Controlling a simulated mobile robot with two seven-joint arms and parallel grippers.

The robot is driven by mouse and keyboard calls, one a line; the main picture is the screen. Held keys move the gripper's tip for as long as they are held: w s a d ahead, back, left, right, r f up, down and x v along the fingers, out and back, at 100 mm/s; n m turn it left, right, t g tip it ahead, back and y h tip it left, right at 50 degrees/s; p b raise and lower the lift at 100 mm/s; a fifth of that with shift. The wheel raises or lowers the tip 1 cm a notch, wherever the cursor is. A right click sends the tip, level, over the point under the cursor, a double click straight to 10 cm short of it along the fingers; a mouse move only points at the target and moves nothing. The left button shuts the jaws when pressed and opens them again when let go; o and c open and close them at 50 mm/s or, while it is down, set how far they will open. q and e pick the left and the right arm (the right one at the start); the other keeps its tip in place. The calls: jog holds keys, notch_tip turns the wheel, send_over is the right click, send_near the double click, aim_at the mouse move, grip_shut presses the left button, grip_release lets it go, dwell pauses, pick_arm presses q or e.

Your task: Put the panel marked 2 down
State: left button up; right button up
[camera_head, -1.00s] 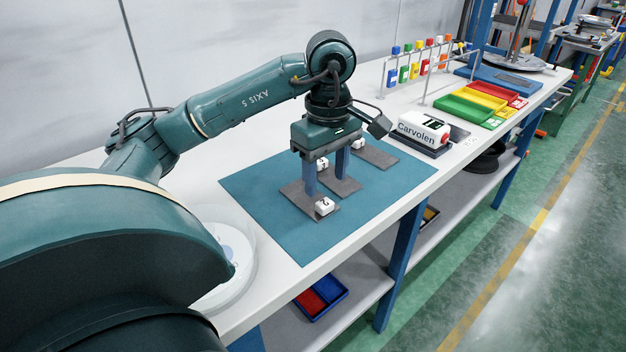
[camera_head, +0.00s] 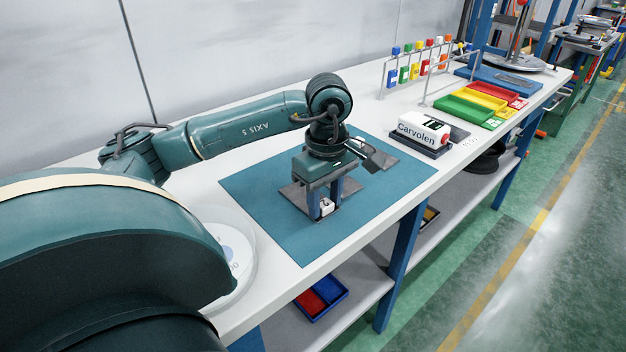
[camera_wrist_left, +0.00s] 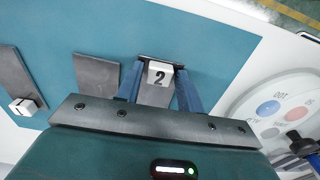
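The panel marked 2 is a dark grey plate (camera_head: 297,196) with a white numbered cube (camera_head: 326,205) at its front edge. It lies on the teal mat, partly hidden by my left gripper (camera_head: 325,213). In the left wrist view, the cube marked 2 (camera_wrist_left: 158,74) and the bare plate (camera_wrist_left: 156,95) show between the two blue fingers. The gripper (camera_wrist_left: 160,68) is low, with its fingers on either side of the cube and a small gap beside it. I cannot tell whether the fingers press the plate's edges. My right gripper is out of view.
A middle grey panel (camera_wrist_left: 97,76) lies close beside, and a panel with a cube marked 1 (camera_wrist_left: 28,106) lies further left in the wrist view. The teal mat (camera_head: 290,232) is clear in front. A Carvolen container (camera_head: 423,130) and coloured trays (camera_head: 482,100) stand at the right.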

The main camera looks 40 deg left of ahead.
pick_arm(q)
grip_shut()
jog(key=shift+r, duration=0.1)
